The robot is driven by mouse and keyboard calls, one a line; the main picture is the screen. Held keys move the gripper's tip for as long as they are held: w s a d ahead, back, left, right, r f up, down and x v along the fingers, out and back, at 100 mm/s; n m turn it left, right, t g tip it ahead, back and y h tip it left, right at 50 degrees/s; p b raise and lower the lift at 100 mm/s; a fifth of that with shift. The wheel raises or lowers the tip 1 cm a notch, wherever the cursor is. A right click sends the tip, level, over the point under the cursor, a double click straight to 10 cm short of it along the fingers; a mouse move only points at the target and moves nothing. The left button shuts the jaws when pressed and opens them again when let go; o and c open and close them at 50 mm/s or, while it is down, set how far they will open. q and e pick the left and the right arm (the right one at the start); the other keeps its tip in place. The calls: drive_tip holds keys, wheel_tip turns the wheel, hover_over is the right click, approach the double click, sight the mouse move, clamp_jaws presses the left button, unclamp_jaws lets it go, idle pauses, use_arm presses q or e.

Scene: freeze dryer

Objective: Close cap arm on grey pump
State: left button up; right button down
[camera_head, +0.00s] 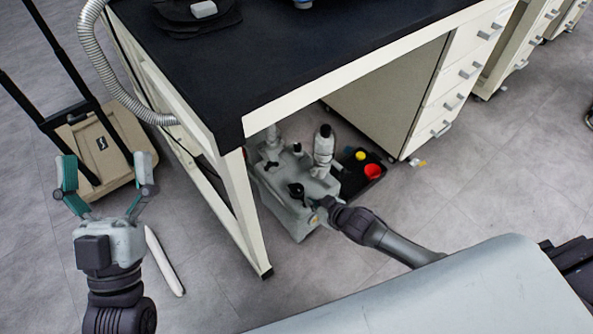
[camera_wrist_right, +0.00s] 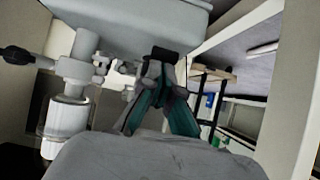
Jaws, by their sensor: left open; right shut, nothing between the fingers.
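The grey pump (camera_head: 292,196) stands on the floor under the black-topped bench. It has a black knob or lever (camera_head: 297,191) on its near top and a pale upright cylinder (camera_head: 323,150). Which part is the cap arm I cannot tell. My right gripper (camera_head: 320,206) is at the pump's near right side, close to the black knob, mostly hidden by its own wrist. In the right wrist view its teal fingers (camera_wrist_right: 162,62) come together beside the pump body (camera_wrist_right: 130,22); contact is unclear. My left gripper (camera_head: 105,166) is open and empty, left of the bench.
The bench (camera_head: 240,62) overhangs the pump, its front leg (camera_head: 243,205) just left of it. A black tray (camera_head: 352,186) with red and yellow items lies right of the pump, by the drawers (camera_head: 460,85). A beige wheeled case (camera_head: 108,150) stands left. A white bar (camera_head: 163,262) lies on the floor.

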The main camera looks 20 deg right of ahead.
drive_tip(key=shift+s+f, duration=0.15)
drive_tip(key=shift+f, duration=0.2)
